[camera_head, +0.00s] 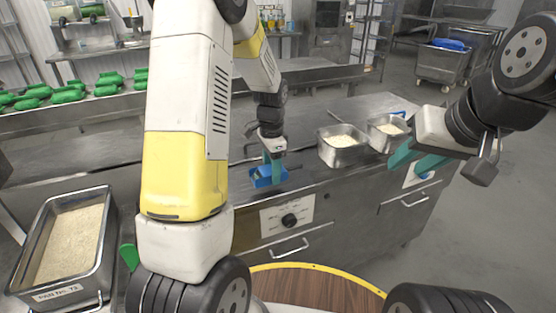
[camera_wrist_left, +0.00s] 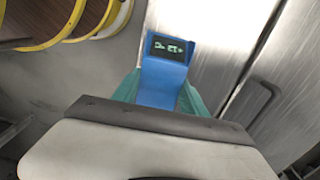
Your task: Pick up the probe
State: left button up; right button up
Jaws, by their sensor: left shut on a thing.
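The probe, a blue body with a small dark display showing light characters, sits between the teal fingers of my left gripper (camera_head: 270,164). In the head view the probe (camera_head: 264,178) is at the front edge of the steel counter. In the left wrist view the probe (camera_wrist_left: 164,80) points away from the gripper, display at its far end. I cannot tell whether it touches the counter. My left gripper is shut on it. My right gripper (camera_head: 418,160) hangs at the right, its teal fingers apart and nothing between them.
Two steel pans (camera_head: 342,158) (camera_head: 398,143) of pale grains stand on the counter to the right. A larger rice tray (camera_head: 103,247) is at the lower left. Green packages (camera_head: 68,95) lie at the back left. A round wooden top (camera_head: 315,286) with a yellow rim is in front.

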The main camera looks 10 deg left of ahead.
pick_arm(q)
jog(key=s+d+r, duration=0.1)
jog(key=s+d, duration=0.7)
jog(key=s, duration=0.2)
notch_tip(320, 180, up, 6)
jog(key=shift+s+r, duration=0.15)
jog(key=shift+s, duration=0.3)
